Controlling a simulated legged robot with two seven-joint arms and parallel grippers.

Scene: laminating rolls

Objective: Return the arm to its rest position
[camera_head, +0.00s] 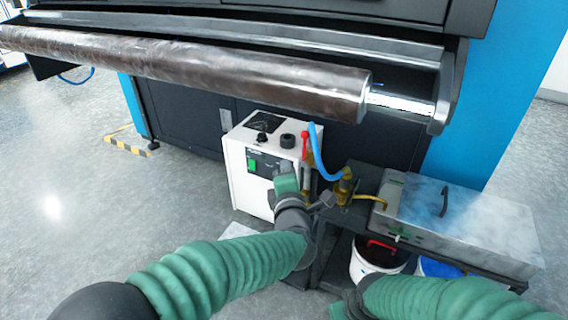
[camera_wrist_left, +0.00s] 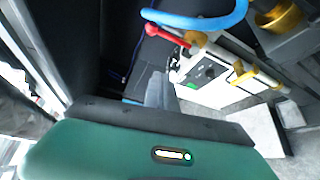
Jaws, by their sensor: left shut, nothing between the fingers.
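My left arm (camera_head: 220,272) comes in from the lower left in the head view, its green sleeve bent upward at a dark wrist. My left gripper (camera_head: 284,169) is small and partly blended with the white control box (camera_head: 250,160) behind it. In the left wrist view the gripper's grey fingers (camera_wrist_left: 160,88) are together, with nothing between them. Its green housing fills the bottom of that view.
Close right of the left gripper are a red-handled valve (camera_head: 305,147), a blue hose (camera_head: 322,160) and brass fittings (camera_head: 344,185). A dark roll (camera_head: 200,70) spans the machine above.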

